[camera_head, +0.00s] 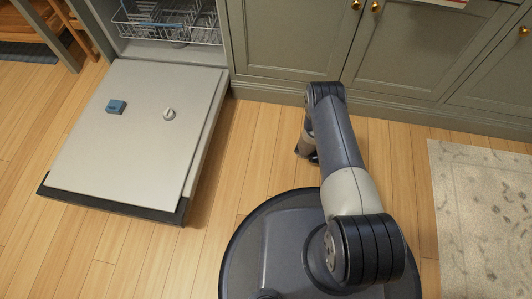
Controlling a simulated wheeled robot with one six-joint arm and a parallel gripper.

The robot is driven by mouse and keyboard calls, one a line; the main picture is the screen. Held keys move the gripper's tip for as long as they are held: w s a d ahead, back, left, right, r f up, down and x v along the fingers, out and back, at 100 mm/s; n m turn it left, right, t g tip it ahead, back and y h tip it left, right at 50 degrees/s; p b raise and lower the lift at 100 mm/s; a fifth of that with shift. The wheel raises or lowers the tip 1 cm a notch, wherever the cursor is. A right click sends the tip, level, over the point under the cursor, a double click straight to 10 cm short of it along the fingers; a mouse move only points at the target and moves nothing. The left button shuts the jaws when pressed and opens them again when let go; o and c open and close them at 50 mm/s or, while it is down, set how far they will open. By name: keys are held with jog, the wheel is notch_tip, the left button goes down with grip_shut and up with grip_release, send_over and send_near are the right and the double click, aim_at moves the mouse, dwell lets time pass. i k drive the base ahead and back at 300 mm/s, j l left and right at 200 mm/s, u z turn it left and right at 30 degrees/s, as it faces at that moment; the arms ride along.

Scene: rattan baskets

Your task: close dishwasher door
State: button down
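The dishwasher door (140,150) is fully open. It lies flat, low over the floor, at the left, with its inner face up and its dark-edged free end towards the camera. A small blue block (116,107) and a round white knob-like part (169,114) show on that inner face. The dishwasher opening is at the top left, with a wire rack (170,22) inside. My gripper (306,158) hangs to the right of the door, apart from it, over bare floor. It is mostly hidden behind my arm, so its fingers cannot be made out.
Green-grey cabinets (285,40) with brass knobs line the back, right of the dishwasher. A patterned pale rug (485,215) lies at the right. A wooden chair (40,25) stands at the top left. Bare wood floor lies between the door and my arm.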

aim_at(135, 161)
jog(key=k+u, duration=0.45)
jog(key=k+j+u, duration=0.2)
jog(key=u, duration=2.1)
jog(key=i+l+u, duration=0.4)
jog(key=l, duration=0.15)
jog(key=i+l+u, duration=0.2)
jog(key=l, duration=0.15)
